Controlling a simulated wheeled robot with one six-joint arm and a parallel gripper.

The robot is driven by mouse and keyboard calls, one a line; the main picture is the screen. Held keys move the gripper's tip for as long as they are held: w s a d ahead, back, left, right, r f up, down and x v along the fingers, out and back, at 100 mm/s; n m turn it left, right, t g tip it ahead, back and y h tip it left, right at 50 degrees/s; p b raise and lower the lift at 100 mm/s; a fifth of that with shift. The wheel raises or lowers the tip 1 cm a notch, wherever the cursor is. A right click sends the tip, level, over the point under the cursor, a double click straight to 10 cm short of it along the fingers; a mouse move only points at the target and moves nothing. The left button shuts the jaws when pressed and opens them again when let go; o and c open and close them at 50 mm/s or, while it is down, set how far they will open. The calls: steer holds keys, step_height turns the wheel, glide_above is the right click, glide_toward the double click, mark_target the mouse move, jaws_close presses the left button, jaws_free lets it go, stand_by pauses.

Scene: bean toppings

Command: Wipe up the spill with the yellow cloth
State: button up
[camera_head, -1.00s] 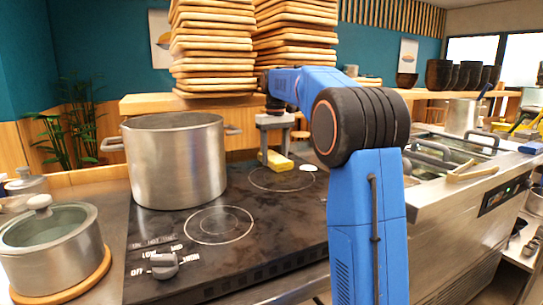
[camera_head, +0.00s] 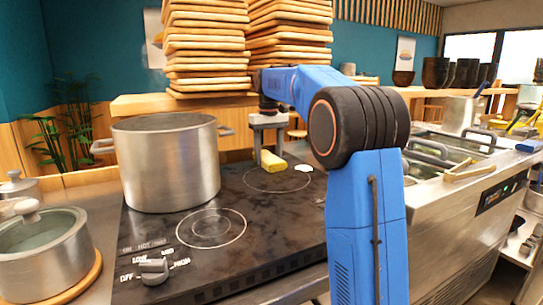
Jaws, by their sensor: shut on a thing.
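The yellow cloth (camera_head: 271,161) is a small folded block at the rear burner ring of the black cooktop (camera_head: 252,225). My gripper (camera_head: 268,147) points down from the end of my blue arm and is shut on the cloth. The cloth is at or very near the cooktop surface; I cannot tell whether it touches. A small white patch, apparently the spill (camera_head: 304,168), lies on the cooktop just right of the cloth, apart from it.
A large steel pot (camera_head: 168,165) stands on the cooktop left of my gripper. A lidded pot (camera_head: 42,250) sits at the lower left. Stacked wooden boards (camera_head: 207,45) rise behind on a ledge. A fryer (camera_head: 450,155) is at the right. The front burner (camera_head: 211,228) is clear.

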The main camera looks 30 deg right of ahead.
steer(key=shift+a, duration=0.45)
steer(key=shift+a, duration=0.1)
steer(key=shift+s+d, duration=0.1)
steer(key=shift+d, duration=0.9)
steer(key=shift+d+r, duration=0.15)
steer(key=shift+d, duration=0.3)
steer(key=shift+a, duration=0.6)
steer(key=shift+a, duration=0.75)
steer(key=shift+a+f, duration=0.1)
steer(key=shift+f, duration=0.1)
